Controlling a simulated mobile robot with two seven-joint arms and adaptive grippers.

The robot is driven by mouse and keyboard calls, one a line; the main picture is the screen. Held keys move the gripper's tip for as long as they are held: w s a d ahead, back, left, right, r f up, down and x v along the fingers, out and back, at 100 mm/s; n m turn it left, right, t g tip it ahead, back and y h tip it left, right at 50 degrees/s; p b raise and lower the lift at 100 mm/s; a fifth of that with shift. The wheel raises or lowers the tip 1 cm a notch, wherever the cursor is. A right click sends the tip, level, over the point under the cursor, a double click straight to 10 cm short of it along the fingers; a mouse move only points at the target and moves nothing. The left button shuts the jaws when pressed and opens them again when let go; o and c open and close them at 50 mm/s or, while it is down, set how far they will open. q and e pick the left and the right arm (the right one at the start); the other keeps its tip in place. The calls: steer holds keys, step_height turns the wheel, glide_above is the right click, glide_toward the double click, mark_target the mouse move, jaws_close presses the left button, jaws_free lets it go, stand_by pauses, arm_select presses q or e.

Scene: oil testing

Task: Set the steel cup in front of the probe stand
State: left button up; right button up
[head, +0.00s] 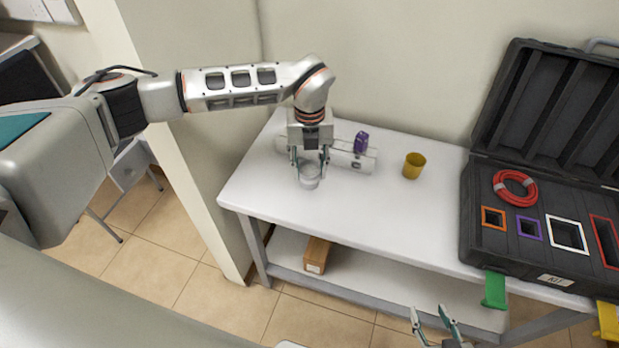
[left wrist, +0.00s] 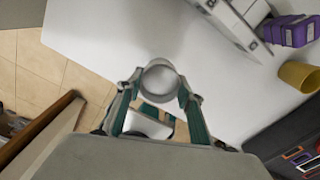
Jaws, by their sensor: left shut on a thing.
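The steel cup (head: 309,178) is between the fingers of my left gripper (head: 310,158), at the left part of the white table. In the left wrist view the cup (left wrist: 160,76) shows from above, round and upright-looking, with the fingertips (left wrist: 159,88) closed on its sides. I cannot tell whether its base touches the table. A long white-grey device (head: 357,161), seemingly the probe stand, lies just behind the cup, partly hidden by my left gripper. My right gripper (head: 434,322) is at the bottom edge, fingers apart and empty.
A purple block (head: 361,142) is at the device. A yellow cup (head: 414,166) stands to its right. An open black case (head: 480,230) with coloured-rim slots and a red coil (head: 515,188) fills the table's right end. The table's (head: 390,215) front middle is clear. A brown box (head: 316,256) sits on the lower shelf.

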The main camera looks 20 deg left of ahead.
mark_target(309, 180)
arm_select(q)
steer(key=shift+f, duration=2.05)
steer(key=shift+f, duration=0.15)
steer(key=o, duration=1.1)
step_height(309, 180, up, 12)
steer(key=shift+r+b, duration=0.15)
steer(key=shift+b, duration=0.3)
